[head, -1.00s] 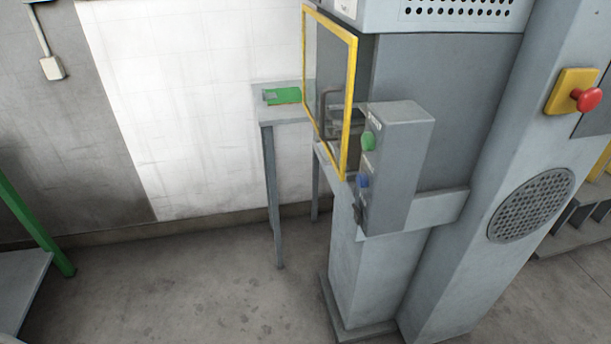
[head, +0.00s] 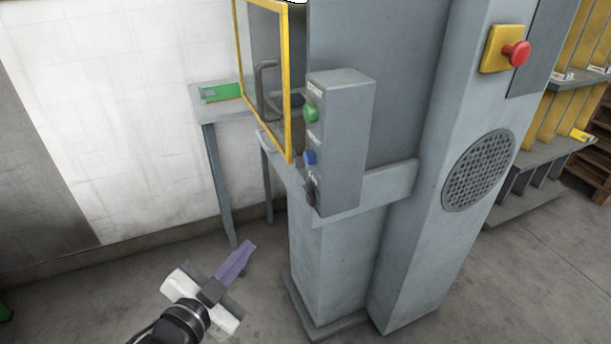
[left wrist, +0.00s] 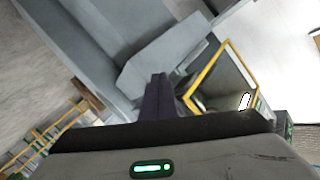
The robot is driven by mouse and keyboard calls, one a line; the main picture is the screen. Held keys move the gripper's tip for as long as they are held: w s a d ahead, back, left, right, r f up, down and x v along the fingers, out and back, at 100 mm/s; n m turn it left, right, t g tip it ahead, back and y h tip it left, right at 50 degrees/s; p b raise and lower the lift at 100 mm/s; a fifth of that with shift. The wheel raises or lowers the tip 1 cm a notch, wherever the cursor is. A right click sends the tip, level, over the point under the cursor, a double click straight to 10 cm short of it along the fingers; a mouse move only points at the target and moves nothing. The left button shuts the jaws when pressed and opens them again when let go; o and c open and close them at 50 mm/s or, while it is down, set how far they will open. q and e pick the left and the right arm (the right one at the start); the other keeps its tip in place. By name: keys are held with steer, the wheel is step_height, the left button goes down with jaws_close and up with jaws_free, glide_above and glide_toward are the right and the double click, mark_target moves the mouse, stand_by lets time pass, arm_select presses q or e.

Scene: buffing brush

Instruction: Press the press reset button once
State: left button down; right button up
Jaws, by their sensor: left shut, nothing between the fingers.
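The grey control box (head: 342,140) sits on the press in the head view. Its left face carries a green button (head: 311,113) labelled START, a blue button (head: 309,157) below it, and a dark switch (head: 309,194) at the bottom. The blue button's label is too small to read surely. My left gripper (head: 249,246), with purple fingers, is shut and empty. In the head view it shows below and left of the box, apart from it. In the left wrist view the shut fingers (left wrist: 159,78) point toward the press; the buttons cannot be made out there. My right gripper is out of view.
A yellow-framed guard (head: 288,90) stands left of the box. A small grey table (head: 205,112) with a green item (head: 221,92) is behind it. A red emergency button (head: 516,53) is on the column. Shelves (head: 560,150) stand at right. The floor at lower left is open.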

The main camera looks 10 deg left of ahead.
mark_target(309, 157)
arm_select(q)
step_height(309, 157, up, 15)
steer(key=w+m+t+h+b, duration=0.1)
steer(key=w+m+t+b, duration=0.2)
steer(key=m+t, duration=0.1)
steer(key=shift+a+m, duration=0.15)
steer(key=shift+m, duration=0.45)
steer(key=w+d, duration=0.5)
steer(key=d, duration=0.2)
steer(key=shift+d+b, duration=0.15)
steer(key=shift+b, duration=0.15)
stand_by(1.1)
steer(key=shift+w+d, duration=0.2)
steer(key=shift+d, duration=0.15)
